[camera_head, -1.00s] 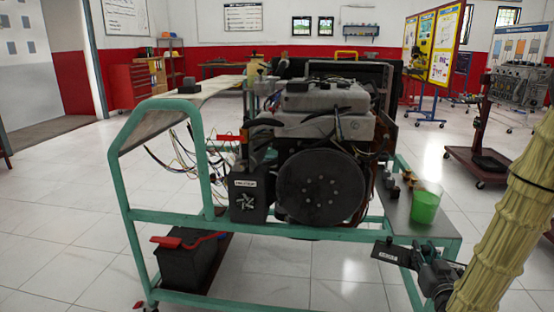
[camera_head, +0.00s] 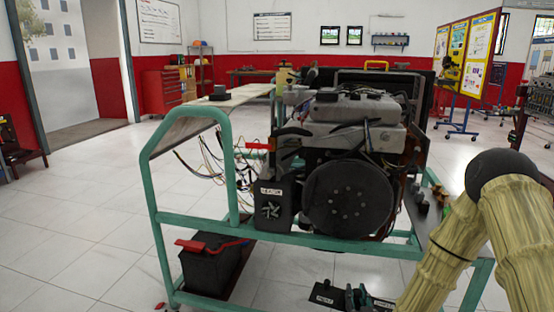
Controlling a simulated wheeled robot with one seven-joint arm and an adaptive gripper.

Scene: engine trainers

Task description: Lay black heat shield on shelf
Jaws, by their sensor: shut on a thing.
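My gripper (camera_head: 355,299) is at the bottom edge of the view, low in front of the engine stand (camera_head: 290,230). It is shut on a small black plate with a white label, which I take for the black heat shield (camera_head: 322,296). The plate is held clear of the stand; the lower part of my gripper is cut off by the frame. Two flat surfaces on the stand could be the shelf: a grey side shelf (camera_head: 418,226) at the right, partly hidden by my arm, and a pale top shelf (camera_head: 240,95) at the left.
The engine (camera_head: 348,130) with its round black flywheel (camera_head: 348,199) fills the middle of the green frame. A black battery (camera_head: 210,266) sits low at the left. Loose wires hang near the frame's left side. The tiled floor at the left is clear.

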